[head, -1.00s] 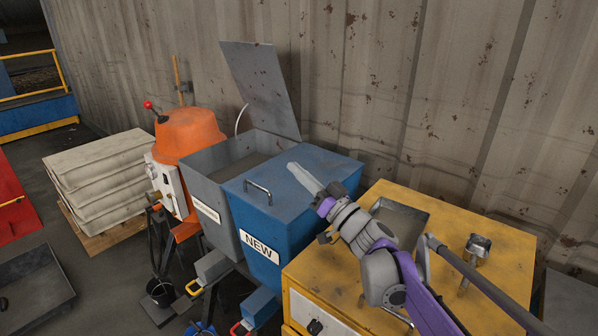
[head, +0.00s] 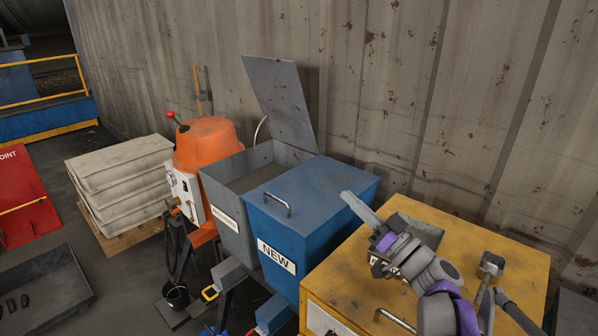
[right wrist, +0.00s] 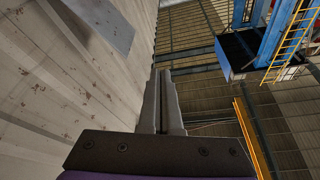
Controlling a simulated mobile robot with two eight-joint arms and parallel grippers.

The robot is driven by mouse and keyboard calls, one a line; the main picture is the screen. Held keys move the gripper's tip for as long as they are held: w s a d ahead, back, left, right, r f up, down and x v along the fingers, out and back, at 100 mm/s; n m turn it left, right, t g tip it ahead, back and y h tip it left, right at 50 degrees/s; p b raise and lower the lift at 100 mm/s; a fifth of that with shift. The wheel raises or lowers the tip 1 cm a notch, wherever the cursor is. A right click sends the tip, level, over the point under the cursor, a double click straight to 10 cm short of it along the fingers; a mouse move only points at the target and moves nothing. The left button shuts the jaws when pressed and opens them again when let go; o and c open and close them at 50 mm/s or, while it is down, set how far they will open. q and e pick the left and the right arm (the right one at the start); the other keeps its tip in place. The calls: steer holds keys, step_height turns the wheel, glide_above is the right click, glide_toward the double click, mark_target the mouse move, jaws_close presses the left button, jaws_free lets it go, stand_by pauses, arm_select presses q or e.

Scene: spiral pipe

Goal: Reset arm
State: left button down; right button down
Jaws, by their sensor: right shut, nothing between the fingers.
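My right gripper (head: 358,206) is shut and empty. Its grey fingers point up and to the left, above the yellow cabinet (head: 345,262) and beside the blue bin's lid. In the right wrist view the two fingers (right wrist: 161,100) lie together, pointing toward the ceiling, with nothing between them. My right arm comes in from the lower right of the head view. My left gripper is not in view.
The closed blue bin (head: 300,215) marked NEW stands beside a grey bin (head: 226,207) with its lid (head: 280,100) raised. A metal tray (head: 418,229) and a small metal scoop-like item (head: 490,264) sit on the cabinet. An orange mixer (head: 205,140) and the corrugated wall (head: 400,90) lie beyond.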

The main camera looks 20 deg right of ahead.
steer(key=s+a+f+n+g+y+p, duration=0.15)
steer(key=s+a+f+g, duration=0.35)
steer(key=a, duration=0.5)
steer(key=s+a+f+g+p, duration=0.25)
steer(key=a+f+g, duration=0.4)
steer(key=a, duration=0.35)
steer(key=s+d+f+g+h+p, duration=0.1)
steer(key=s+f+g+h+p, duration=0.1)
steer(key=s, duration=0.4)
steer(key=s+d+f+g+h+p, duration=0.2)
steer(key=s+f+h+p, duration=0.1)
steer(key=s+f+h, duration=0.2)
steer(key=shift+s+f, duration=0.55)
steer(key=shift+s, duration=0.2)
